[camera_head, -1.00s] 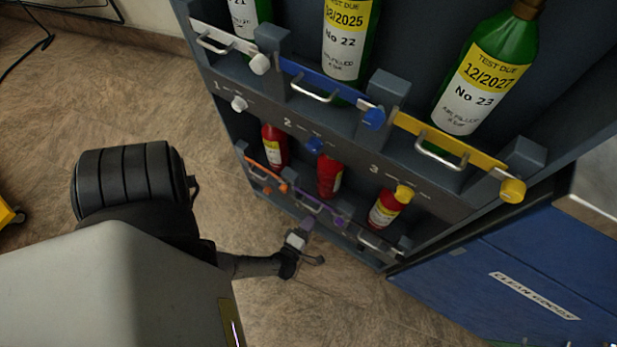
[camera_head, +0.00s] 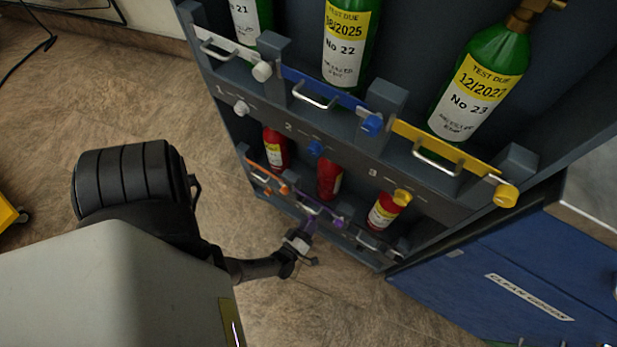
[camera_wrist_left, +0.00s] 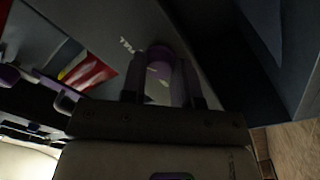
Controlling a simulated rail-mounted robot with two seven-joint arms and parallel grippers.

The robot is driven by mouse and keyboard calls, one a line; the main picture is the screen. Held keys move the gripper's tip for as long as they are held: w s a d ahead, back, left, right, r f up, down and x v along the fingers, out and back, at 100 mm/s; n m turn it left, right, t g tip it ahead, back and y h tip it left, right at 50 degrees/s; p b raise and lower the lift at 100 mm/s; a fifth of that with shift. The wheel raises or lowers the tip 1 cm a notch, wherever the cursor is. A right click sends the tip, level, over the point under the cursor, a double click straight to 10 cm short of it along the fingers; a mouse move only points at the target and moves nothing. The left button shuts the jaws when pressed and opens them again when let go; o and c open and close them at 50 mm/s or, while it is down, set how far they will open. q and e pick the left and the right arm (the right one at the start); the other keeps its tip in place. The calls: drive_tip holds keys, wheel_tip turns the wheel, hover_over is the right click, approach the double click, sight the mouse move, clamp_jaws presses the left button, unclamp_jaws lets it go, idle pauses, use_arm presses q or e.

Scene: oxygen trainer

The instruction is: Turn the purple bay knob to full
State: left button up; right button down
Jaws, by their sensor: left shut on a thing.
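The purple bay knob (camera_wrist_left: 160,62) shows between my left gripper's fingers (camera_wrist_left: 163,85) in the left wrist view. The fingers are shut on its sides. The panel lettering beside it is partly covered and I cannot read it. In the head view my left gripper (camera_head: 304,238) is at the low front panel of the rack, just under the purple bar (camera_head: 316,209). The purple knob there is small and mostly hidden by the gripper, so its setting cannot be told. My right gripper is not in view.
The grey rack holds green cylinders (camera_head: 470,95) above and red ones (camera_head: 330,178) below. White (camera_head: 240,108), blue (camera_head: 316,147) and yellow (camera_head: 402,197) knobs sit on its middle panel. A blue cabinet (camera_head: 470,280) stands at right. Open floor lies left of the rack.

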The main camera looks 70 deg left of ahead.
use_arm(q)
drive_tip(key=shift+m, duration=0.4)
idle(0.3)
drive_tip(key=o, duration=0.9)
drive_tip(key=p+v, duration=0.1)
drive_tip(key=v, duration=1.3)
drive_tip(key=shift+a+f, duration=0.1)
